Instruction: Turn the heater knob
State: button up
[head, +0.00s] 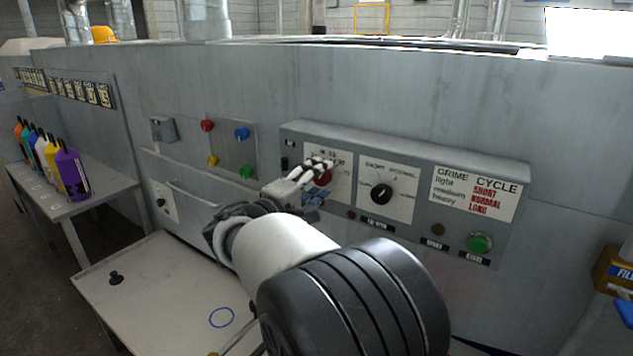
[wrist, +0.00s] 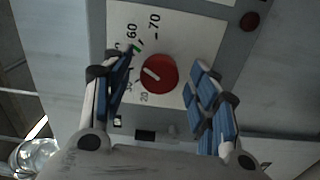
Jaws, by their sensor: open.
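The heater knob is a round red knob (wrist: 158,74) on a white dial plate (wrist: 195,35) marked with numbers including 60 and 70. A short white line on the knob points to the upper left in the wrist view, and a small green mark sits near the 60. My gripper (wrist: 163,68) is open, with one blue-padded finger to the left of the knob and one to the right; a gap shows on both sides. In the head view the red knob (head: 323,179) is partly hidden behind my gripper (head: 315,178).
A black knob (head: 381,194) on another dial is just right of the heater dial. A green button (head: 480,243) is at the panel's right end. Coloured buttons are on a plate (head: 225,150) to the left. A white table (head: 165,290) stands below, left of my arm.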

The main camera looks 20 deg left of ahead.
jog(key=v, duration=1.2)
